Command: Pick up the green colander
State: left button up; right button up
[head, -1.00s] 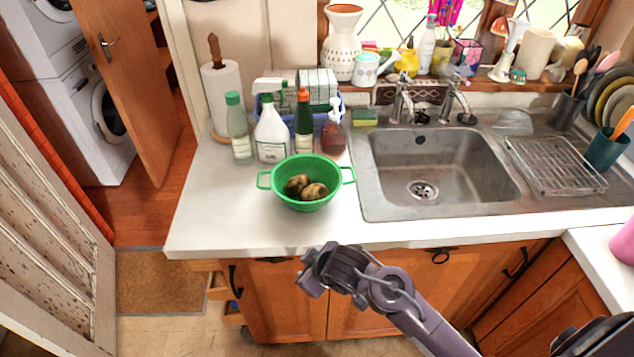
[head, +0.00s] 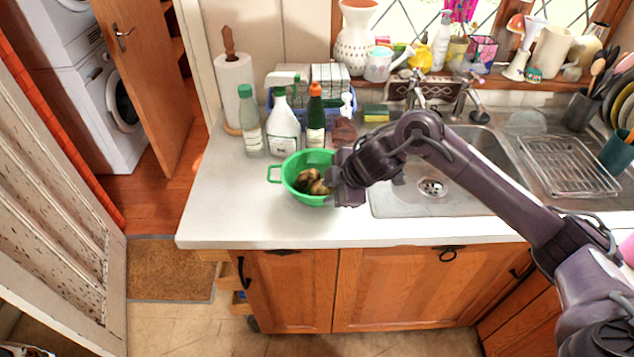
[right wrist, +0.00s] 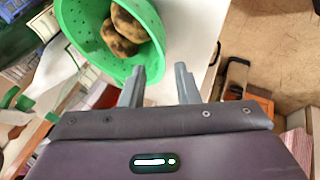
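The green colander (head: 290,176) stands upright on the white counter, left of the sink, with brown potatoes (head: 311,182) inside. Its left handle shows in the head view; its right side is hidden behind my right gripper (head: 338,190). In the right wrist view the colander (right wrist: 75,25) fills the upper left, with two potatoes (right wrist: 130,25) in it. My right gripper's two fingers (right wrist: 160,84) are apart, with nothing seen between them. The left finger is close to the colander's rim; I cannot tell whether it touches. My left gripper is not in view.
A clear bottle (head: 250,125), a white spray bottle (head: 283,130) and a dark orange-capped bottle (head: 315,120) stand behind the colander. A paper towel roll (head: 233,90) is at the back left. The sink (head: 480,150) lies to the right. The counter's front left (head: 220,215) is clear.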

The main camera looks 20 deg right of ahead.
aim_at(319, 197)
jog(key=p+x, duration=0.1)
jog(key=x, duration=0.5)
jog(key=shift+w+a+f, duration=0.1)
jog(key=shift+f, duration=0.15)
jog(key=shift+w+a+f, duration=0.15)
jog(key=shift+w+f, duration=0.1)
jog(key=shift+f, duration=0.15)
jog(key=shift+r, duration=0.1)
grip_shut()
